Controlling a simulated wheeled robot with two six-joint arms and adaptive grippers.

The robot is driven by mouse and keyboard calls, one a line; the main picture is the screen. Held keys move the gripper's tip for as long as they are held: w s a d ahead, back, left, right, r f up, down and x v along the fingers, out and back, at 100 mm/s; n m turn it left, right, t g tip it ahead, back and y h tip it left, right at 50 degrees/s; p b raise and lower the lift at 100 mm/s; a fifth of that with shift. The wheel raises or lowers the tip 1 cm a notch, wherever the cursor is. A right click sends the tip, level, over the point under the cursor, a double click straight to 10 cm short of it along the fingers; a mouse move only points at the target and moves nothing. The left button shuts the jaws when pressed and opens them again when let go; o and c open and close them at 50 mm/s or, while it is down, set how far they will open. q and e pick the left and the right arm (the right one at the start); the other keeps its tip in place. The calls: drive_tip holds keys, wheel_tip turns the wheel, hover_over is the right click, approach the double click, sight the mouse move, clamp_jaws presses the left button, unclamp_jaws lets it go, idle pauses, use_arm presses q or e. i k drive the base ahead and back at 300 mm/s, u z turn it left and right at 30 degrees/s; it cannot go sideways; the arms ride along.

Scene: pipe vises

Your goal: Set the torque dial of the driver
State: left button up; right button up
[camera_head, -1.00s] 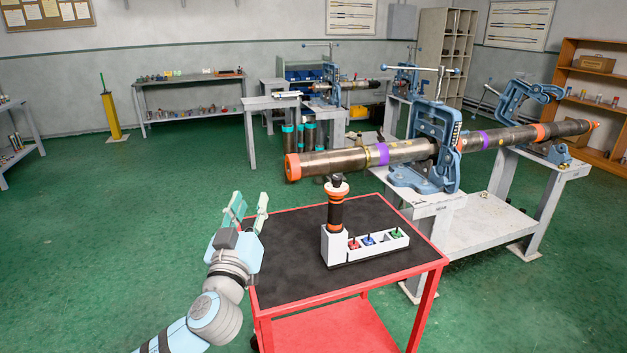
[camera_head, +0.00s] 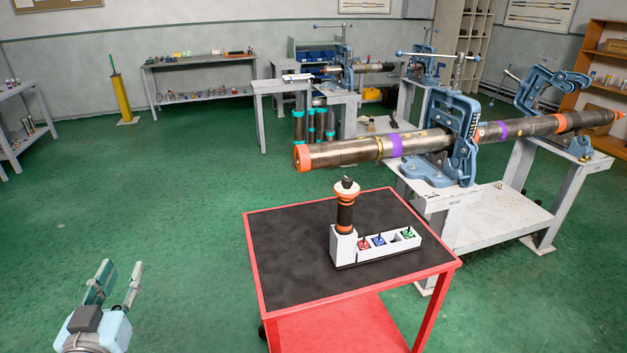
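The driver (camera_head: 345,213) stands upright in a white holder (camera_head: 343,245) on the red cart. It is dark with orange bands and has a dark tip and a pale ring at its top, where the dial appears to be; its markings are too small to read. My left gripper (camera_head: 119,272) is at the lower left, over the green floor and well apart from the cart and driver. Its two fingers stand apart with nothing between them. My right gripper is not in view.
The holder's row carries red (camera_head: 364,244), blue (camera_head: 379,241) and green (camera_head: 408,234) pieces. The cart's black mat (camera_head: 290,255) is otherwise clear. Behind it, a long pipe (camera_head: 340,152) sits in blue vises (camera_head: 455,140), its orange end overhanging towards the cart.

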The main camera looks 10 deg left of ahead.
sight(347, 182)
drive_tip(key=u, duration=1.9)
drive_tip(key=i, duration=0.6)
drive_tip(key=z, duration=3.55)
